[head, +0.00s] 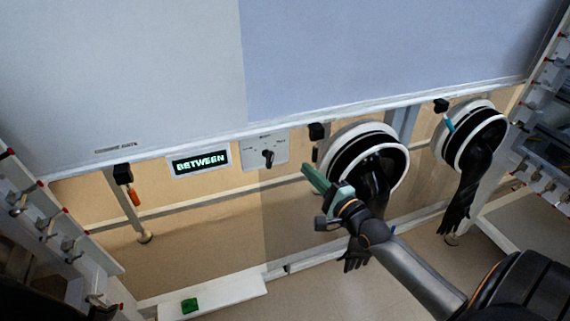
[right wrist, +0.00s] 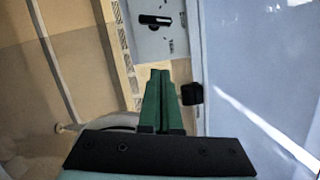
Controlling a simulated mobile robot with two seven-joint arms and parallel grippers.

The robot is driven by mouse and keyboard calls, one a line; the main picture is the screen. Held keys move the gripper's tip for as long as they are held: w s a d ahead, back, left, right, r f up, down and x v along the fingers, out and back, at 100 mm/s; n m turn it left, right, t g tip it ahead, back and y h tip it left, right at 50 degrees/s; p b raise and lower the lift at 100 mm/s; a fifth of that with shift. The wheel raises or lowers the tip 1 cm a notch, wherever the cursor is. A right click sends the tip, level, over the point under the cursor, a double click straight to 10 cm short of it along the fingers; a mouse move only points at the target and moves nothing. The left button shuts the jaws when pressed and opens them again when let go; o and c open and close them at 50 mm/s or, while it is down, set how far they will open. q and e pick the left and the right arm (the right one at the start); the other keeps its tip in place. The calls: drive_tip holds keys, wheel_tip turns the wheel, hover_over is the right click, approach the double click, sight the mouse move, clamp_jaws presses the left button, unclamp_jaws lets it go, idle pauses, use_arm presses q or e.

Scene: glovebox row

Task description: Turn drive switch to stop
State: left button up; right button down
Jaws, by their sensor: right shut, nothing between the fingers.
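The drive switch is a black knob (head: 267,155) on a light grey plate (head: 281,150) with small lettering, too small to read. In the right wrist view the knob (right wrist: 154,20) is at the top, on its plate (right wrist: 151,45). A display (head: 199,161) left of the plate reads BETWEEN. My right gripper (head: 307,171) has green fingers, shut and empty, to the right of and slightly below the knob, apart from it. In the right wrist view its fingertips (right wrist: 160,73) point toward the plate below the knob. My left gripper does not show.
Two round glove ports (head: 333,139) (head: 452,152) with hanging black gloves are at the right; my right arm passes in front of the nearer one. A small black block (head: 316,131) sticks out beside the plate. A green item (head: 189,305) lies on a white ledge below.

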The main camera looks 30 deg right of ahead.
sight(273, 153)
drive_tip(key=w+a+r, duration=0.1)
drive_tip(key=w+a, duration=0.2)
drive_tip(key=w, duration=0.2)
drive_tip(key=shift+w+a+r, duration=0.15)
drive_tip(key=shift+w+a, duration=0.05)
drive_tip(key=shift+a, duration=0.2)
drive_tip(key=n+p, duration=0.1)
drive_tip(key=p, duration=0.1)
drive_tip(key=a+r+n+p, duration=0.1)
drive_tip(key=p, duration=0.1)
drive_tip(key=shift+w, duration=0.1)
drive_tip(key=shift+n+g+p, duration=0.3)
drive_tip(key=shift+f, duration=0.15)
